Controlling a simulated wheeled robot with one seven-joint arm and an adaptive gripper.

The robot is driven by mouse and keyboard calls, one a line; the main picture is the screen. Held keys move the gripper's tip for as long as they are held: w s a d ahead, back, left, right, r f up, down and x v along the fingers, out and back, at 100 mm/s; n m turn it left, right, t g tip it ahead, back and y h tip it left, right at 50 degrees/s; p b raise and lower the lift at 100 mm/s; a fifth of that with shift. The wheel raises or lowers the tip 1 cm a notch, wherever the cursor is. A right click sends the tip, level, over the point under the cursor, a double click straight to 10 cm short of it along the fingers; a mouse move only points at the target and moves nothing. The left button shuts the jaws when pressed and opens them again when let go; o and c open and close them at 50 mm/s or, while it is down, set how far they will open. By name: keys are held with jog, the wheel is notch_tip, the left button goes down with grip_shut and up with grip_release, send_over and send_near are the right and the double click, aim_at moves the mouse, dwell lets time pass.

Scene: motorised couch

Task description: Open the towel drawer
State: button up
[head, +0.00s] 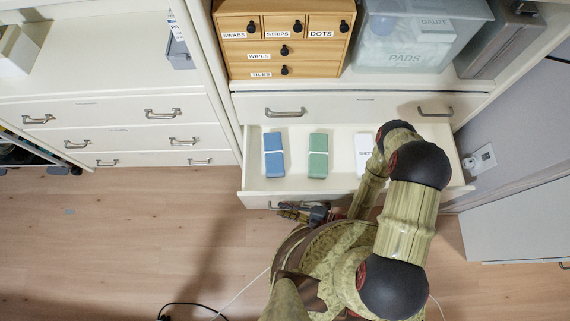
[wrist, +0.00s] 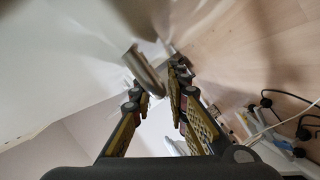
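A white drawer (head: 225,178) in the right cabinet is pulled out. A blue folded bundle (head: 274,165), a green folded bundle (head: 318,165) and a white packet (head: 363,150) with partly hidden lettering lie in it. Its front carries a metal handle (head: 277,205) at the left; my arm covers the front's right part. My gripper (head: 303,211) is low in front of the drawer, beside this handle. In the wrist view a metal handle (wrist: 143,73) shows between the fingers of my gripper (wrist: 153,92), which are apart. I cannot tell whether either finger touches it.
A closed drawer (head: 345,108) lies above the open one. A wooden box (head: 280,52) with labelled small drawers and a clear bin (head: 415,45) stand on the shelf above. Another cabinet (head: 120,125) stands left. Cables (head: 190,304) lie on the floor, which is open at left.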

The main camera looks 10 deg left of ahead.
dwell(0.4)
jog(key=v, duration=1.2)
dwell(0.4)
dwell(0.5)
